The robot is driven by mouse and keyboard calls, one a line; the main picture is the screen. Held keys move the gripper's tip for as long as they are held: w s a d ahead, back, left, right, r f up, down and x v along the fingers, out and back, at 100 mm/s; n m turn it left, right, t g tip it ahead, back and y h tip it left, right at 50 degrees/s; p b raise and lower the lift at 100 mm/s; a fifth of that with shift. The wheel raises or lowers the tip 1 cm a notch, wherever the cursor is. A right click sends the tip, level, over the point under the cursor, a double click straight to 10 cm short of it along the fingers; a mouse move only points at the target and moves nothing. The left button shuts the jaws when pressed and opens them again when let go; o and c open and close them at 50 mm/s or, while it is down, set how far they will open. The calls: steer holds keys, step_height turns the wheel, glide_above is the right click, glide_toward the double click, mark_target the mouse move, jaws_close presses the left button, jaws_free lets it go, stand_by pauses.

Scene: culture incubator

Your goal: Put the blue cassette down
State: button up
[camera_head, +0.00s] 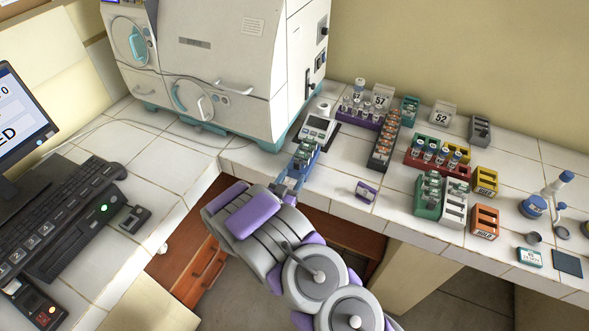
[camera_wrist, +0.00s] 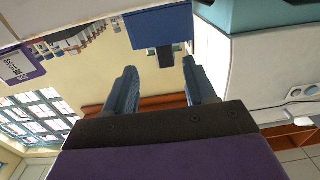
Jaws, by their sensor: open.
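The blue cassette (camera_head: 301,165) stands on the white tiled counter near its front edge, with small capped vials in it. My gripper (camera_head: 289,184) is just in front of it, at the counter's edge. In the wrist view the jaws (camera_wrist: 160,78) are apart and a blue block (camera_wrist: 158,28), which looks like the cassette, shows beyond the fingertips. I see nothing held between the fingers. Whether a fingertip still touches the cassette I cannot tell.
A small device with a display (camera_head: 317,128) stands right behind the cassette, and the large incubator (camera_head: 205,60) is to the left. Racks of vials (camera_head: 383,150) and a small purple item (camera_head: 366,191) are to the right. Some counter between them is bare.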

steer(key=v, duration=0.6)
steer(key=shift+a+p, duration=0.2)
steer(key=shift+p, duration=0.15)
steer(key=shift+f, duration=0.1)
steer(key=shift+d, duration=0.1)
